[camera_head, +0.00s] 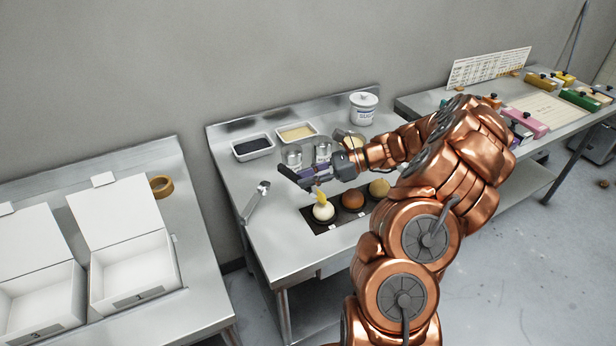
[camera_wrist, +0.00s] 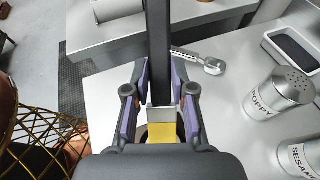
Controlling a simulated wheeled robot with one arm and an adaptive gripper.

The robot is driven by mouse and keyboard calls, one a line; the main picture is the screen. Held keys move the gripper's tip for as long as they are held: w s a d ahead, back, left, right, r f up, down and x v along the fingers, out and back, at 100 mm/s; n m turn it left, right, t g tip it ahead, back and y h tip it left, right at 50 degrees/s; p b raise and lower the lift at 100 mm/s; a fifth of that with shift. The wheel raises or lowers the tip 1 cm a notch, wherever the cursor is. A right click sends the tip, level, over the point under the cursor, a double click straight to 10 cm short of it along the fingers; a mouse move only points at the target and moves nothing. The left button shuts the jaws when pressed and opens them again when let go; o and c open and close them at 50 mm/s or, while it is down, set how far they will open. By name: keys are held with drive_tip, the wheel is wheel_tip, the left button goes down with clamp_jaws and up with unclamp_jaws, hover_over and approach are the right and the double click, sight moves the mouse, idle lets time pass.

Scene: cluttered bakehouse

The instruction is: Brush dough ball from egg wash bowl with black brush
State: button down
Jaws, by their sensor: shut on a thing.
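My gripper (camera_head: 314,176) is shut on the black brush (camera_wrist: 158,45), which also shows between the purple finger pads in the wrist view. The brush's yellow bristles (camera_head: 320,197) point down at the top of the pale dough ball (camera_head: 323,212); I cannot tell whether they touch. A brown ball (camera_head: 352,201) and a tan ball (camera_head: 379,188) sit beside it on a dark mat (camera_head: 325,229).
Two metal shakers (camera_wrist: 282,92) (camera_wrist: 303,157) stand near the back. Behind them are a black-filled tray (camera_head: 252,147), a pale-filled tray (camera_head: 296,132) and a white canister (camera_head: 363,108). A metal utensil (camera_head: 256,201) lies at the left. White boxes (camera_head: 131,260) stand on the left table.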

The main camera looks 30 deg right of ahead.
drive_tip(key=shift+f+b, duration=0.3)
drive_tip(key=shift+f, duration=0.45)
idle(1.2)
drive_tip(key=shift+w, duration=0.1)
drive_tip(key=shift+w+d+p, duration=0.2)
drive_tip(key=shift+w+p, duration=0.1)
drive_tip(key=shift+w, duration=0.1)
drive_tip(key=shift+s, duration=0.2)
drive_tip(key=shift+s+a, duration=0.45)
drive_tip(key=shift+s, duration=0.35)
drive_tip(key=shift+r+p, duration=1.05)
drive_tip(key=shift+r, duration=1.95)
